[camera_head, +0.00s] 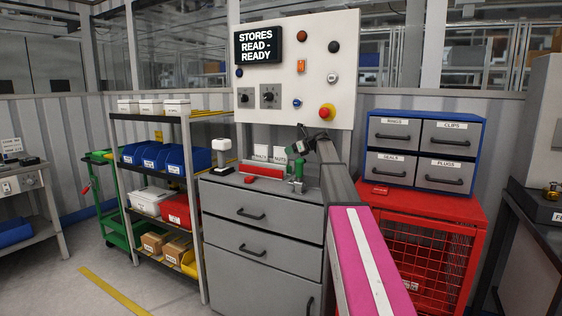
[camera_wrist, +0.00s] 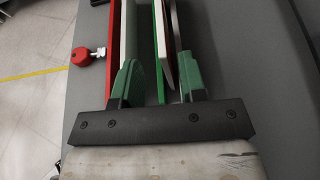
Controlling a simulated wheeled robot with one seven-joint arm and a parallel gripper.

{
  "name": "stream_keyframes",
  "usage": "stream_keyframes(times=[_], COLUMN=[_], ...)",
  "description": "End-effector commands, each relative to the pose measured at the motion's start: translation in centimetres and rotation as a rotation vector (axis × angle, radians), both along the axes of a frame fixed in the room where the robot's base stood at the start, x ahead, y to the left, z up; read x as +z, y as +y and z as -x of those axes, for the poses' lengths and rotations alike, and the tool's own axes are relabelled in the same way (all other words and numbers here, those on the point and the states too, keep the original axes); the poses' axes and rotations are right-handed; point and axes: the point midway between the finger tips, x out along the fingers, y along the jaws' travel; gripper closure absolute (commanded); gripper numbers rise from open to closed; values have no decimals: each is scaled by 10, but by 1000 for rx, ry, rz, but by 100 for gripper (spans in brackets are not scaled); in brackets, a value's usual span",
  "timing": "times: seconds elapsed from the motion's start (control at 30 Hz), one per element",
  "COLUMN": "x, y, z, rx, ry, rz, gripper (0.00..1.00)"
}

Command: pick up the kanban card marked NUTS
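The card marked NUTS (camera_head: 279,154) stands upright at the back of the grey drawer cabinet's top. A second white card (camera_head: 260,153) stands to its left; its label is too small to read surely. My gripper (camera_head: 298,178) is low over the cabinet top, just right of the NUTS card. In the wrist view my gripper (camera_wrist: 157,80) has its two green fingers apart. A green strip (camera_wrist: 158,50) and a white panel with a red edge (camera_wrist: 175,45) lie in or beyond the gap. I cannot tell which is the NUTS card, or whether a finger touches it.
A red block (camera_head: 262,170) sits before the cards. The control panel (camera_head: 297,68) with buttons rises behind. A white-topped post (camera_head: 222,150) stands at the cabinet's left. A drawer unit (camera_head: 424,148) on a red cage is at the right. A small red item (camera_wrist: 88,56) lies left of the fingers.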

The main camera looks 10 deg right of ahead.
Motion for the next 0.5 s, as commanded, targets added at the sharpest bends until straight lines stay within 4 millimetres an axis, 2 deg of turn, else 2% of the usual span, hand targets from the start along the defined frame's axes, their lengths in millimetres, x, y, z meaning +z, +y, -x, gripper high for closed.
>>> stream_keyframes(times=[0.3,0.5], x=[-16,-21], y=[24,34], z=[-25,-32], rx=[1,-2], ry=[1,-1], rz=[1,0], gripper=[62,62])
